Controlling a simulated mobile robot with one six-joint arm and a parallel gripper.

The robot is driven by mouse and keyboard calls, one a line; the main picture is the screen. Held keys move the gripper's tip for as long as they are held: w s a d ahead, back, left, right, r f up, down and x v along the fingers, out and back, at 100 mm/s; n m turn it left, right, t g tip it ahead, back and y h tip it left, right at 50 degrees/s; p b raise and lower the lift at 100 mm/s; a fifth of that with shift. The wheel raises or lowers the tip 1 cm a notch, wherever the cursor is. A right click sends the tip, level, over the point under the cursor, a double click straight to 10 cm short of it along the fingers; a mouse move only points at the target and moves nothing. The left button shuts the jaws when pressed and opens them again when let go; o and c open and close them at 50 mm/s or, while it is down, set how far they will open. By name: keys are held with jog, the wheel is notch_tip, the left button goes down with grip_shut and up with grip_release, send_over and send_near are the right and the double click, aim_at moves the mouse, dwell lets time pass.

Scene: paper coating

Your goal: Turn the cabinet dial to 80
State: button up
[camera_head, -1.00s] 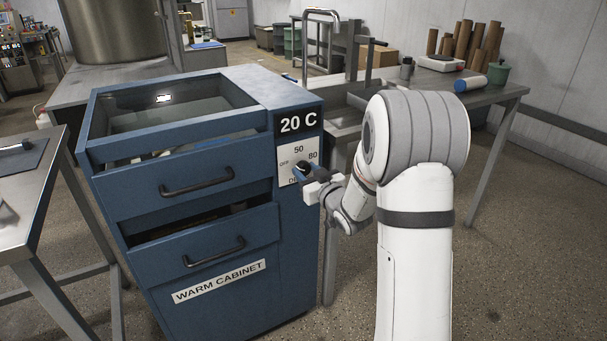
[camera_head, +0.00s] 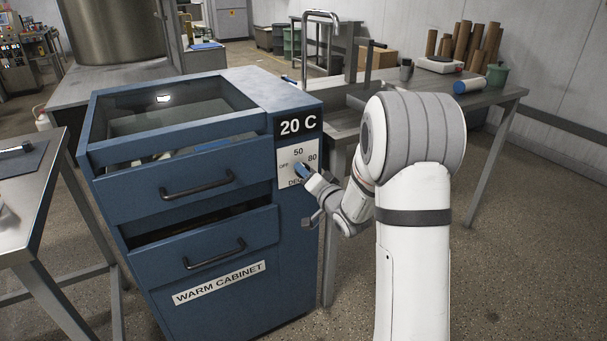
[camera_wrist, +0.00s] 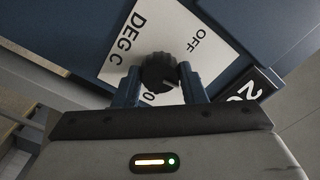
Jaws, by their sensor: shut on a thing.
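The blue warm cabinet (camera_head: 206,250) stands left of my arm, with a white dial plate marked OFF, 50, 80 and DEG C (camera_head: 284,155). Above the plate a black display (camera_head: 297,124) reads 20 C. My gripper (camera_head: 302,169) is at the plate and hides most of the dial in the head view. In the wrist view the black ridged dial (camera_wrist: 158,70) sits between the two blue fingers of my gripper (camera_wrist: 160,80), which are shut on it. A pale mark shows on the dial's lower right edge there. The exact setting is hard to read; a finger hides part of the scale.
Two cabinet drawers with black handles (camera_head: 197,187) are left of the dial; the lower one (camera_head: 213,253) stands partly open. A metal table (camera_head: 22,220) is at the left. A workbench (camera_head: 500,98) with brown rolls (camera_head: 470,45) stands behind my arm.

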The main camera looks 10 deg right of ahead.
jog(key=shift+s+a+f+m+p, duration=0.15)
jog(key=shift+m+p, duration=1.2)
jog(key=shift+m, duration=2.55)
jog(key=shift+d+f+m+p, duration=0.1)
jog(key=shift+m+p, duration=1.2)
jog(key=shift+m, duration=2.6)
jog(key=o, duration=1)
jog(key=shift+r, duration=0.2)
